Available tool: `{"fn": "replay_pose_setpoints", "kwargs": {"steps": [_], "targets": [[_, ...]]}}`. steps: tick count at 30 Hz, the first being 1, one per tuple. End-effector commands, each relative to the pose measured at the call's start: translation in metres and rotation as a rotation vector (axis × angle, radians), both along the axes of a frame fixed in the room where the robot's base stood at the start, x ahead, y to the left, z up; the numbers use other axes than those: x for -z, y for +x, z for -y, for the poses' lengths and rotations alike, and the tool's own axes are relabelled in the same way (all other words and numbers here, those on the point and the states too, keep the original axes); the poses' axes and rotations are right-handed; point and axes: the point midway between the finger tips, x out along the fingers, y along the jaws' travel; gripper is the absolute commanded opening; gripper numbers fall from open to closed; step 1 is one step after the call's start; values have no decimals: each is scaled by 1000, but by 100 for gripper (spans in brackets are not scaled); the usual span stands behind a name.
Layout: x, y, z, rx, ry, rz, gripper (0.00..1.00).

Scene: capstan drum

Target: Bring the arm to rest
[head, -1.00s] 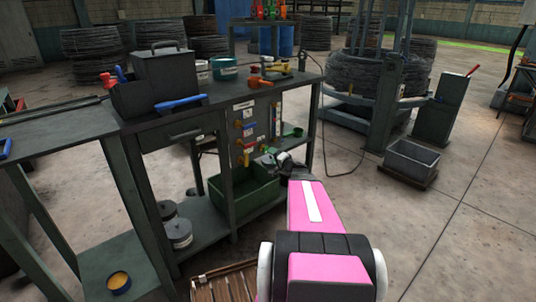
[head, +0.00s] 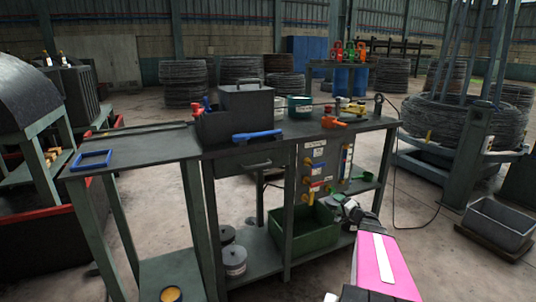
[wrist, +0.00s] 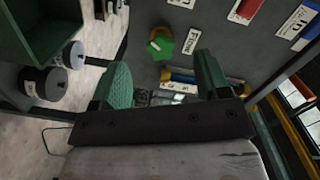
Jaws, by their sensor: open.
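My gripper shows in the wrist view (wrist: 162,85), with its two green-padded fingers spread apart and nothing between them. In the head view my pink arm (head: 378,262) reaches up from the bottom right, and its dark wrist end (head: 350,213) is in front of the bench's right side, near the green bin.
The dark workbench (head: 180,145) carries a grey toolbox (head: 245,105) and a blue-handled tool (head: 257,135). A green bin (head: 308,232) and grey spools (head: 234,260) stand on its lower shelf. A grey crate (head: 499,225) sits at right.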

Motion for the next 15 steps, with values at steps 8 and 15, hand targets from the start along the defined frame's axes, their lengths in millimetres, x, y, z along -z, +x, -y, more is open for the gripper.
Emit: {"fn": "replay_pose_setpoints", "kwargs": {"steps": [8,15], "targets": [[13,-36,-115,-288,-159,-208,69],[34,-96,-202,-530,-380,-482,69]]}}
